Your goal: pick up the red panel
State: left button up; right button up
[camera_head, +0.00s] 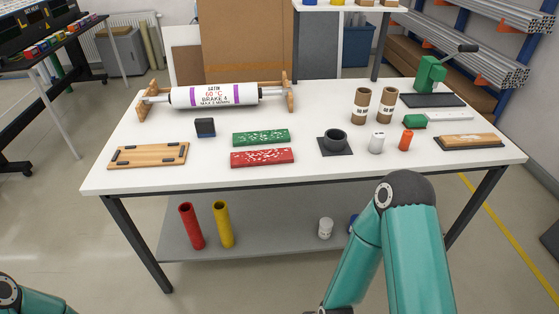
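The red panel (262,157) lies flat on the white table, near its front edge and left of centre. It is a long red bar with white speckles on top. A similar green panel (260,137) lies just behind it, with a narrow gap between them. My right arm rises in front of the table at the right, bent down so that its gripper is out of the frame. Only a bit of my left arm shows in the bottom left corner, and its gripper is out of view. Nothing touches the red panel.
On the table (215,174), a dark blue block (205,127) and wooden board (149,155) are left of the panels. A dark round holder (335,140), white bottle (376,143) and orange bottle (406,139) are right. A large roll (214,96) lies behind. Table front of the red panel is clear.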

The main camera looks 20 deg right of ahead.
aim_at(278, 155)
jog(key=u, duration=0.2)
jog(key=i, duration=1.25)
jog(key=z, duration=0.2)
